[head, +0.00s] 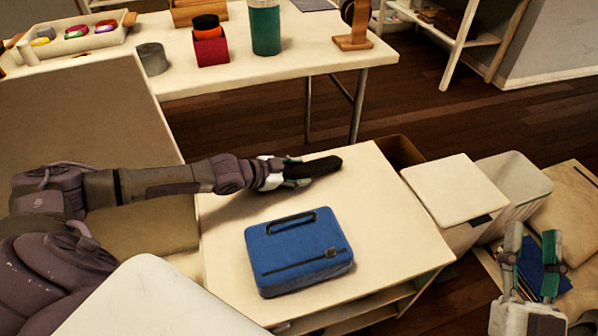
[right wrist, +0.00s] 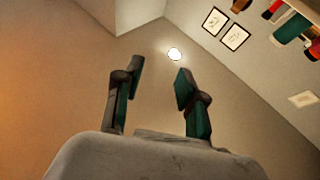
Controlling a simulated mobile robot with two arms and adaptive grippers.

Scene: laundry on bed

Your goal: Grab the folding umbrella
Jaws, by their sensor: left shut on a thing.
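The folding umbrella (head: 322,166) is a dark, nearly black, elongated object in the head view, over the far part of the small cream table. My left gripper (head: 288,172) is shut on its left end, and its free end points right. I cannot tell whether the umbrella touches the tabletop or is just above it. My right gripper (head: 533,262) is at the lower right of the head view, away from the table, with its fingers apart. In the right wrist view the right gripper (right wrist: 158,90) is open and empty, facing walls and ceiling.
A blue case (head: 300,252) with a handle lies on the cream table (head: 385,215), nearer than the umbrella. Bins (head: 455,190) stand at the table's right. A long white table (head: 330,62) behind holds a green canister (head: 265,28), a red box (head: 210,48) and a grey can (head: 152,58).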

